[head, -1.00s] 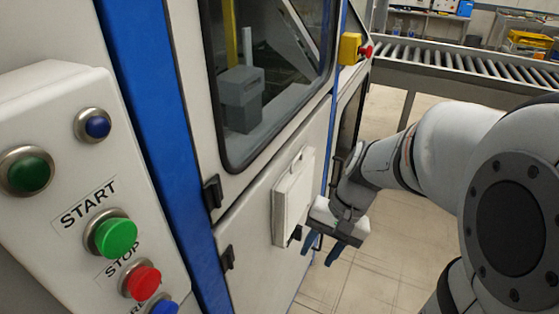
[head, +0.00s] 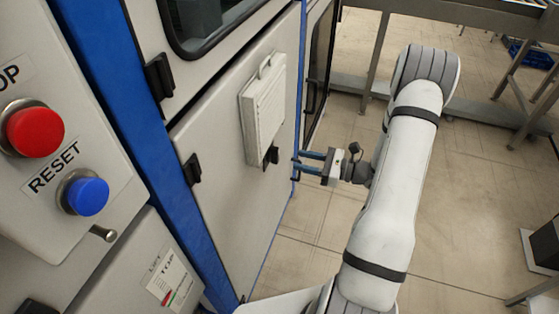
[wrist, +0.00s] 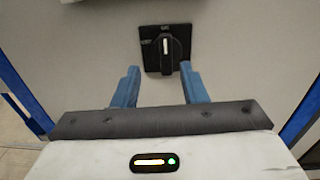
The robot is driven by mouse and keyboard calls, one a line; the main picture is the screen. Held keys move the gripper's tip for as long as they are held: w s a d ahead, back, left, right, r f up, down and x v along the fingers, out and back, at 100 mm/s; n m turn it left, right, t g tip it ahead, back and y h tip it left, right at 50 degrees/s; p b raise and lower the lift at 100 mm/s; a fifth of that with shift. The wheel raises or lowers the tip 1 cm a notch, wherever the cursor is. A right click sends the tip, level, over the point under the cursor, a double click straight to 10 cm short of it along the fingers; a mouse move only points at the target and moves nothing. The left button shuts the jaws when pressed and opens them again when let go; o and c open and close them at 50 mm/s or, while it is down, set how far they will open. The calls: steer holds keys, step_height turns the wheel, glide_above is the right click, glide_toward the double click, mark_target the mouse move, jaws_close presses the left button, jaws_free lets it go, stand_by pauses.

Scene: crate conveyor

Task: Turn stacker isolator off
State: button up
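The isolator is a black rotary switch (wrist: 166,48) on a square black plate on a pale panel, seen ahead in the wrist view. Its handle stands upright with a white mark toward the top; the small lettering is too blurred to read. In the head view a black switch (head: 270,157) shows under the box on the cabinet door, and I take it for the same one. My gripper (head: 296,170) is open and empty, its blue fingers pointing at the cabinet. In the wrist view the fingertips (wrist: 159,69) are spread below and either side of the handle, apparently short of it.
A white box with a handle (head: 262,110) sticks out of the door above the switch. Black latches (head: 191,169) are at the door's left. A panel with a red button (head: 35,129) and a blue RESET button (head: 87,196) stands at left. Floor is clear below my arm.

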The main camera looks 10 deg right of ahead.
mark_target(274, 155)
steer(key=x, duration=0.7)
steer(key=shift+w+f+m+t, duration=0.4)
steer(key=shift+w, duration=0.1)
steer(key=shift+d, duration=0.1)
steer(key=shift+c, duration=0.2)
